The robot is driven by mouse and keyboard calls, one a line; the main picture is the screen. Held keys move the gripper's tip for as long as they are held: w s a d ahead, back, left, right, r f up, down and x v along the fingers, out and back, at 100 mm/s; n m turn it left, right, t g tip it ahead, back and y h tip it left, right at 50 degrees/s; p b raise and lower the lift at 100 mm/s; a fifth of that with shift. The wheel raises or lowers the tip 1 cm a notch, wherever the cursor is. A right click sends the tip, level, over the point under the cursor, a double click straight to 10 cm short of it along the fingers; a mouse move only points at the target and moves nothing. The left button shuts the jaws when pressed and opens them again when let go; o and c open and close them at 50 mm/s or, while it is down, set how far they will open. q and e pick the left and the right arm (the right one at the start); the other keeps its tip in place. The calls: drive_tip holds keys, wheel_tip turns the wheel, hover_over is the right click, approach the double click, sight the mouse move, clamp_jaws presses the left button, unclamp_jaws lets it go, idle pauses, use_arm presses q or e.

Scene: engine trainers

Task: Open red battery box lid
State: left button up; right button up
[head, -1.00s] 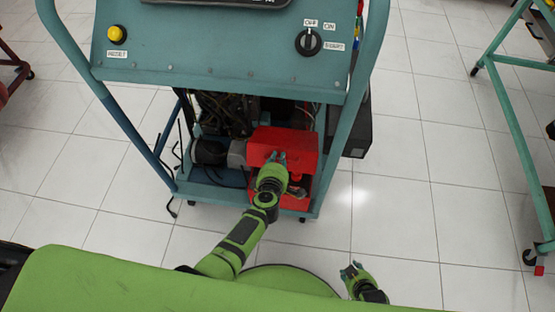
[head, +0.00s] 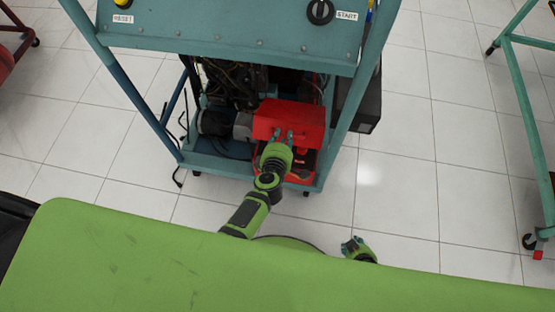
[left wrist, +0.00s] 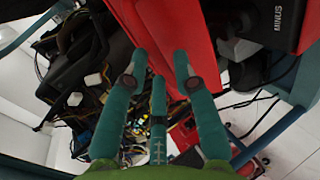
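The red battery box (head: 301,181) sits low in the teal engine trainer. Its red lid (head: 290,118) is raised, with a dark battery showing below it. In the left wrist view the red lid (left wrist: 178,30) is beyond the fingertips, and the black battery (left wrist: 272,20) marked MINUS is at the upper right. My left gripper (head: 284,135) is at the lid's near face; its fingers (left wrist: 160,62) are spread with nothing clearly between them. Whether they touch the lid I cannot tell. My right gripper (head: 352,243) is empty near my body, its fingers apparently apart, partly hidden.
The trainer's control panel (head: 230,28) overhangs the box, with a teal post (head: 352,95) to its right. Wires and engine parts (head: 232,85) crowd the left. A black case (head: 358,105) is outside the right post. Tiled floor (head: 400,180) is clear at right.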

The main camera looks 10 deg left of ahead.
use_arm(q)
drive_tip(key=s, duration=1)
drive_tip(key=shift+s, duration=0.15)
